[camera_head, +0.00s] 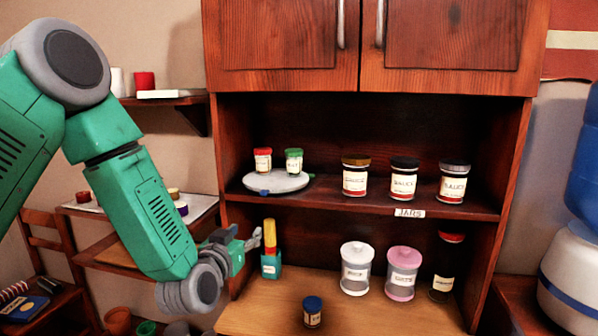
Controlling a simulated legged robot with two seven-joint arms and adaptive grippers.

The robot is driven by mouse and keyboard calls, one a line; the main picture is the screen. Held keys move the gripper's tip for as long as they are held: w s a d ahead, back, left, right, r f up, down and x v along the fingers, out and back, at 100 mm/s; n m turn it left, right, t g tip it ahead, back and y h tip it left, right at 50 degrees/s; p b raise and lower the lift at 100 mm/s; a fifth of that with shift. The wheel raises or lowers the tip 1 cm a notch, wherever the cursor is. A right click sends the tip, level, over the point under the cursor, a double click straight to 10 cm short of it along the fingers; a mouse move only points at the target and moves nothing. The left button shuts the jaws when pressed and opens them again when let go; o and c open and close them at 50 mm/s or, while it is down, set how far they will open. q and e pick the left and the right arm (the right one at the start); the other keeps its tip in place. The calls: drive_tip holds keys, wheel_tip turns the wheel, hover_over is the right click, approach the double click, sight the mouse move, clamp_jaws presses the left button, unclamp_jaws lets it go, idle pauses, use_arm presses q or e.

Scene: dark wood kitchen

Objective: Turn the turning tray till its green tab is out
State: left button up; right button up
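The turning tray (277,184) is a round pale grey disc on the left of the middle shelf. My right gripper is out of view.
Three labelled jars (403,179) stand right of the tray. Below are a teal holder with a yellow top (270,250), a white canister (355,268), a pink canister (402,274), a dark bottle (446,266) and a blue-lidded jar (312,311). The shelf edge in front of the tray is clear.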

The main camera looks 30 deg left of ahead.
sight(262, 194)
use_arm(q)
drive_tip(key=shift+t, duration=0.5)
drive_tip(key=w+a+r+p, duration=0.1)
drive_tip(key=w, duration=0.3)
drive_tip(key=w+a+r+p, duration=0.1)
drive_tip(key=w, duration=0.4)
drive_tip(key=w+a+r+p, duration=0.1)
drive_tip(key=w, duration=0.4)
drive_tip(key=shift+a+r, duration=0.25)
drive_tip(key=shift+a, duration=0.15)
drive_tip(key=shift+w+a, duration=0.15)
drive_tip(key=shift+w, duration=0.2)
drive_tip(key=shift+a+f+n, duration=0.1)
drive_tip(key=shift+a+n, duration=0.05)
drive_tip(key=shift+n, duration=0.15)
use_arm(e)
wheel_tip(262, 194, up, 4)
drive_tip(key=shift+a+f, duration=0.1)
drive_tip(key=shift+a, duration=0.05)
